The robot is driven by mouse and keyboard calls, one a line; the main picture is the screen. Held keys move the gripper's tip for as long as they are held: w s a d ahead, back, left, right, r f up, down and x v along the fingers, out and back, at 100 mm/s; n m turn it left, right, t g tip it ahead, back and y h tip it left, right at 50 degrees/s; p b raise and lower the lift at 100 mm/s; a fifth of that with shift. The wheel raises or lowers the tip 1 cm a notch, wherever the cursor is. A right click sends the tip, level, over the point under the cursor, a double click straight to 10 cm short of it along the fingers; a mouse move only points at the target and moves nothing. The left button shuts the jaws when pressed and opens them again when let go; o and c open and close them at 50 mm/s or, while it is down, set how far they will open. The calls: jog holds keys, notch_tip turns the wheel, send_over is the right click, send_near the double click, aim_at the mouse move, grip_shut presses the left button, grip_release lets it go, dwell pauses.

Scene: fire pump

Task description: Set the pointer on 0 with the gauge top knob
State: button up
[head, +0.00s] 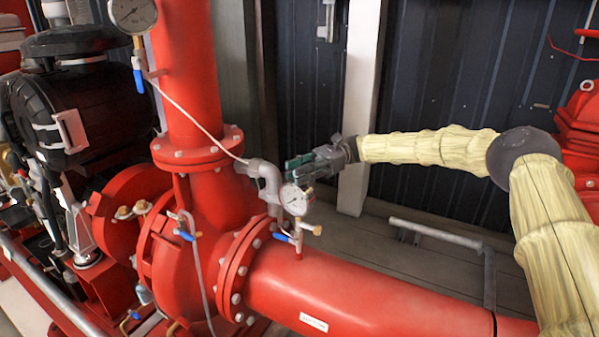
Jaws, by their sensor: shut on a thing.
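The small round gauge (294,199) with a white dial stands on a valve fitting above the big red horizontal pipe. Its pointer and numbers are too small to read from here. My gripper (291,168) comes in from the right, with its dark green fingers just above the gauge's top rim. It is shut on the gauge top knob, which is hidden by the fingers.
A larger gauge (134,14) is at upper left. A white post (358,110) rises behind my gripper.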

jog(key=o, duration=1)
jog(key=shift+o, duration=0.2)
jog(key=v, duration=1.2)
